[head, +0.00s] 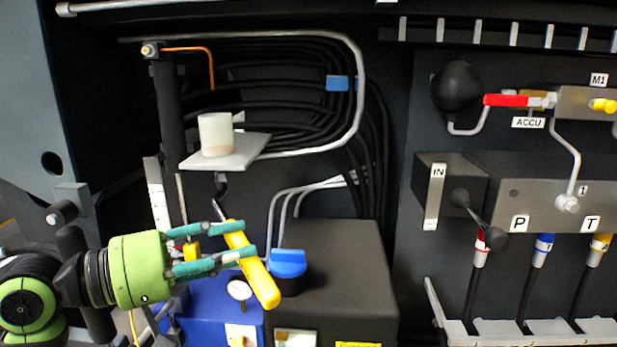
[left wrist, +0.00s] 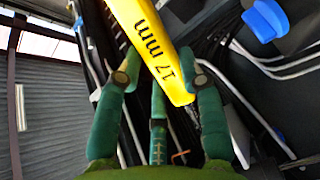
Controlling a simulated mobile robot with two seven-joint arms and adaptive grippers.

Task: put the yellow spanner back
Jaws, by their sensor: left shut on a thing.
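The yellow spanner (head: 258,272) is held in my left gripper (head: 246,240). It leans, with its upper end toward the left and its lower end toward the right, in front of the blue cap. In the left wrist view the spanner (left wrist: 150,40) shows the print "17 mm" and lies between the green fingers (left wrist: 162,80). A dark curved piece (head: 220,184) shows just above the spanner's upper end, under the grey shelf; I cannot tell whether it is a hook or part of the spanner. My right gripper is not in view.
A grey shelf (head: 238,156) with a white cup (head: 216,134) is above the spanner. A blue cap (head: 288,262) on a dark tank (head: 345,265) is close to the spanner's right. A round gauge (head: 239,290) is below. Black hoses (head: 290,95) run behind the shelf.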

